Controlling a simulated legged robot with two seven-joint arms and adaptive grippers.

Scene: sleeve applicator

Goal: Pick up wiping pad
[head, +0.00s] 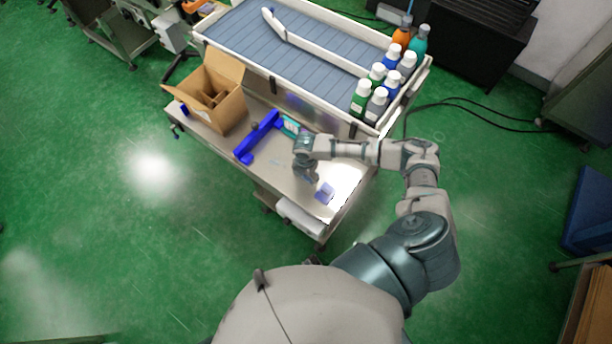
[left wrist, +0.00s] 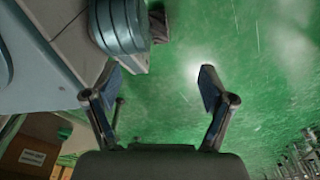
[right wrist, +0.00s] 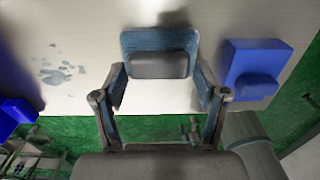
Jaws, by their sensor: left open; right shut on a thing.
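The wiping pad (right wrist: 160,42), blue with a grey handle block (right wrist: 160,66), is between the two fingers of my right gripper (right wrist: 160,88) in the right wrist view. The fingers are shut on the pad's two sides. The white tabletop lies behind it; I cannot tell whether the pad touches it. In the head view my right gripper (head: 310,176) is over the right part of the table, and the pad is mostly hidden there. My left gripper (left wrist: 160,78) is open and empty over green floor in the left wrist view; it is not in the head view.
A blue block (right wrist: 262,65) stands on the tabletop (head: 215,142) beside the pad. Blotchy stains (right wrist: 62,75) mark the surface. A blue bracket (head: 258,137), an open cardboard box (head: 229,112) and a raised tray (head: 325,55) with several bottles (head: 375,104) are farther back.

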